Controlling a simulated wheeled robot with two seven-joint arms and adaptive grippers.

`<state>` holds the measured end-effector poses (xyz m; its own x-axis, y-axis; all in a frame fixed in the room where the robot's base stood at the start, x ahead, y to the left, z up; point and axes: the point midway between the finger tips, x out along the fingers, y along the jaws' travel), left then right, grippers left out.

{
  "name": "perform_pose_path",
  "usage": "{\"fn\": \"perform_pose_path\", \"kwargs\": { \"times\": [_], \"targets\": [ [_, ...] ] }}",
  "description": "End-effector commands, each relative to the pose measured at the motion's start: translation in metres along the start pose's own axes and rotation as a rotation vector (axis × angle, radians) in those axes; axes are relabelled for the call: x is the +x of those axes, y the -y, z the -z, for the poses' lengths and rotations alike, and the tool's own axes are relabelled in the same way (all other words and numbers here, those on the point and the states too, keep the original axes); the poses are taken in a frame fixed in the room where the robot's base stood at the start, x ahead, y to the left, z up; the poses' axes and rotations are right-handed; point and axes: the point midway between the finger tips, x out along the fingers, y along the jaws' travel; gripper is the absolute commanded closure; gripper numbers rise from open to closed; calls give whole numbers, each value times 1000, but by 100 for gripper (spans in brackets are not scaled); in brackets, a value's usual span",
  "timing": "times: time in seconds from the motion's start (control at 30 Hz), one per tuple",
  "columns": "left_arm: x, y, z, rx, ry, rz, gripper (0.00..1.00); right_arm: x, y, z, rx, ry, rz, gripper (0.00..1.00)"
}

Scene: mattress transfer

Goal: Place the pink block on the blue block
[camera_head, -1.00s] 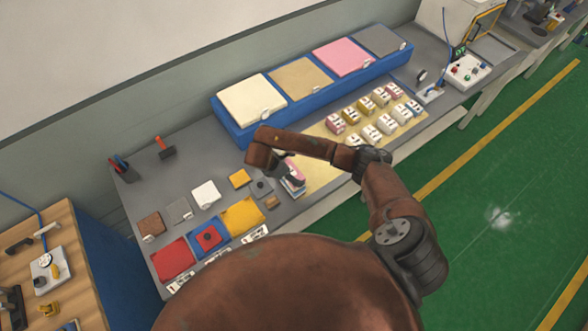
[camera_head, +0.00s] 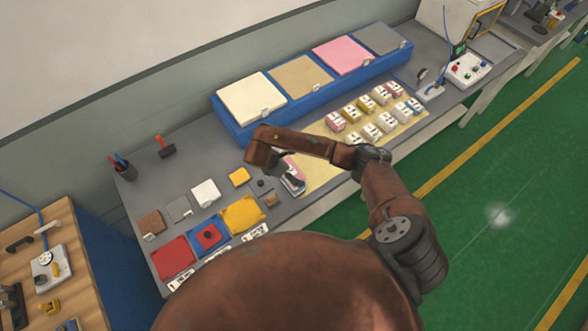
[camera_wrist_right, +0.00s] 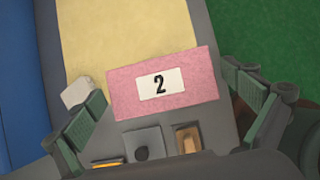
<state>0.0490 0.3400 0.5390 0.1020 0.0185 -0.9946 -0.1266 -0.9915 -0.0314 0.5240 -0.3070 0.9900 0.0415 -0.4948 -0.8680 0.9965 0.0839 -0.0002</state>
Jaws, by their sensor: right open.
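The pink block (camera_wrist_right: 138,101) has a white label with a black 2 and lies between the fingers of my right gripper (camera_wrist_right: 166,90) in the wrist view. The fingers are spread, with gaps to the block's sides. In the head view my right gripper (camera_head: 283,178) partly hides the pink block (camera_head: 296,169). Pale and darker layers show near its lower edge; I cannot tell what is under it. A blue square (camera_head: 195,235) with a red piece on it lies on the bench; I cannot tell whether this is the blue block. My left gripper is not seen.
A red mat (camera_head: 172,259) and a yellow mat (camera_head: 242,214) flank the blue square. Several labelled small blocks (camera_head: 371,132) stand on a cream mat (camera_head: 318,176). A long blue rack (camera_head: 305,103) holds coloured pads behind. A pen cup (camera_head: 123,169) stands at the far left.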

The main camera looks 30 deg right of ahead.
Motion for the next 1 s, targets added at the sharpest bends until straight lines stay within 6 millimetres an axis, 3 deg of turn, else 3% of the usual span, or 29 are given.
{"fn": "perform_pose_path", "kwargs": {
  "times": [0.33,0.5,0.7,1.0],
  "targets": [
    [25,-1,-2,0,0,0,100,-67,-1,2,-1,0,-6,0],
    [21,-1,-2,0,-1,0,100,-99,-2,-2,-1,4,-5,0],
    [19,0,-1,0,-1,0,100,-113,-1,0,0,2,-2,0],
    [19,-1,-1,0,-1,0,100,-114,0,0,0,0,-1,0]
  ]
}}
